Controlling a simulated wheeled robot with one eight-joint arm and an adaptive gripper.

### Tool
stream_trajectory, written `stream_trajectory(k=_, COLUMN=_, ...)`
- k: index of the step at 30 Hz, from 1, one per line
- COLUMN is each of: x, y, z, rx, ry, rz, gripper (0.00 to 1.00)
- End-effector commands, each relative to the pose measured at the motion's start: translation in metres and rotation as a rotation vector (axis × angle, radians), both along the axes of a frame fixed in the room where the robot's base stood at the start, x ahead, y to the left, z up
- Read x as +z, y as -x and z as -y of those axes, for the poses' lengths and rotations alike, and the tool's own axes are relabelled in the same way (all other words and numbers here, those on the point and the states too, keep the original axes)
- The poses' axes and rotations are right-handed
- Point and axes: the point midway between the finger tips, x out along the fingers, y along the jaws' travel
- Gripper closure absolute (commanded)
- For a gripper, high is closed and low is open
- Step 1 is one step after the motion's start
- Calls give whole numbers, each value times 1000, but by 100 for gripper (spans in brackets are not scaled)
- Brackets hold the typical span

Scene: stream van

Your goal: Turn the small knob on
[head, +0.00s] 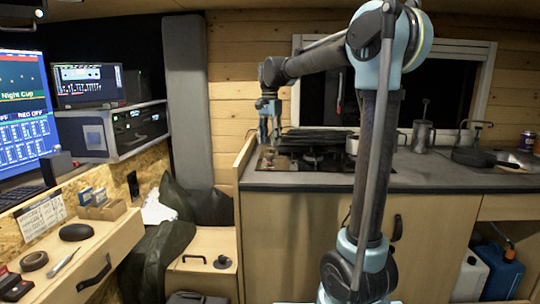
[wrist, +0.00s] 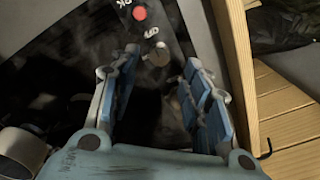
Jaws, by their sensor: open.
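A small metallic knob (wrist: 156,53) sits on a dark panel in the wrist view, beside white markings and a round red spot (wrist: 140,13). My gripper (wrist: 150,75) is open, with blue-padded fingers on either side and nothing held between them. The knob shows just beyond the gap between the fingertips; I cannot tell whether either finger touches it. In the head view my gripper (head: 269,138) points down over the left end of the hob (head: 300,163). The knob is too small to make out there.
The grey worktop (head: 408,178) carries the hob, a pot (head: 352,146) and a metal jug (head: 422,135). A wooden partition edge (wrist: 238,60) stands close to the right of my gripper in the wrist view. A pan (head: 475,157) lies farther right.

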Motion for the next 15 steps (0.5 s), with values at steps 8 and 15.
stream_trajectory(k=8, x=-43, y=0, z=0, rx=0, ry=0, rz=0, gripper=56)
stream_trajectory(k=15, x=-59, y=0, z=0, rx=0, ry=0, rz=0, gripper=56)
